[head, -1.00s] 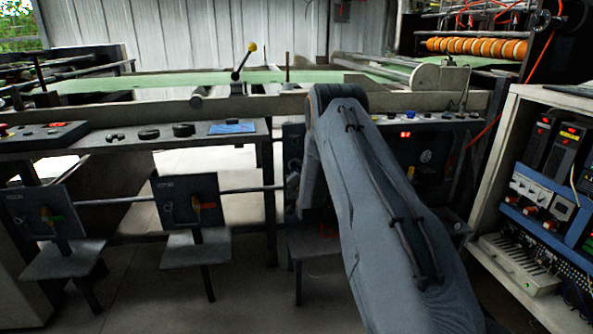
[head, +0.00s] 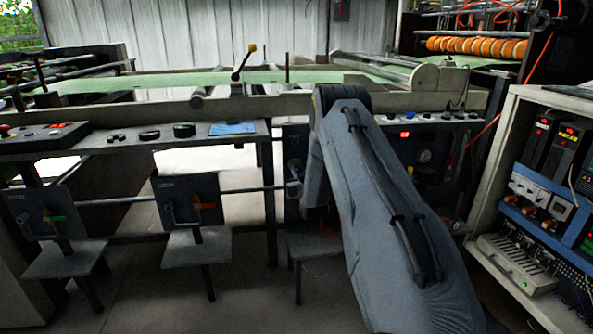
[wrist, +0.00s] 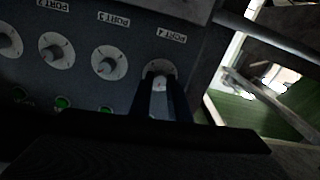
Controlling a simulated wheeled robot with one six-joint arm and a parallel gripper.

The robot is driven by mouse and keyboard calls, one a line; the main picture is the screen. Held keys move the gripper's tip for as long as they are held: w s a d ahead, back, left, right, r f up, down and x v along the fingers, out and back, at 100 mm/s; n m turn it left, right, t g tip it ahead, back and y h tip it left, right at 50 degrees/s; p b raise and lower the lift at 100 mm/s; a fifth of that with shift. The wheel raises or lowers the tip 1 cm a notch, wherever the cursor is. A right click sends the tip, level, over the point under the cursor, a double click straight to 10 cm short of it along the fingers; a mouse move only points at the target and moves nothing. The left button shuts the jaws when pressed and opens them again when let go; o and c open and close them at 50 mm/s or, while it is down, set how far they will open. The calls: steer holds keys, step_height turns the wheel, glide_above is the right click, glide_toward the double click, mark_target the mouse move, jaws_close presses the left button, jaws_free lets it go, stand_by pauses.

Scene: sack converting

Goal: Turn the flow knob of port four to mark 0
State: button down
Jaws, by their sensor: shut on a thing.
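In the wrist view a dark panel carries a row of flow knobs on pale round dials. The port four knob (wrist: 159,82) sits under the label PORT 4 (wrist: 171,36), at the right end of the row. My gripper (wrist: 161,92) is shut on this knob, one dark finger on each side of it. The fingers cover much of its dial (wrist: 156,67), and I cannot read which mark the knob points to. In the head view my arm hides the gripper and the port four knob.
The port three knob (wrist: 107,66) is close on the left, with the port two knob (wrist: 54,53) beyond it. Green lights (wrist: 62,102) sit below the dials. In the head view an open cabinet (head: 497,160) stands right of my arm.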

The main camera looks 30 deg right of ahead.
steer(key=n, duration=0.7)
steer(key=shift+n, duration=0.3)
steer(key=n, duration=0.3)
steer(key=shift+n+p, duration=0.3)
steer(key=shift+p, duration=0.05)
steer(key=n, duration=0.3)
steer(key=shift+n, duration=0.3)
steer(key=n+g, duration=0.1)
steer(key=n, duration=0.5)
steer(key=shift+a, duration=0.1)
steer(key=n, duration=0.6)
steer(key=shift+n, duration=0.4)
steer(key=c, duration=1.7)
jaws_free()
steer(key=shift+o, duration=0.2)
steer(key=shift+r, duration=0.1)
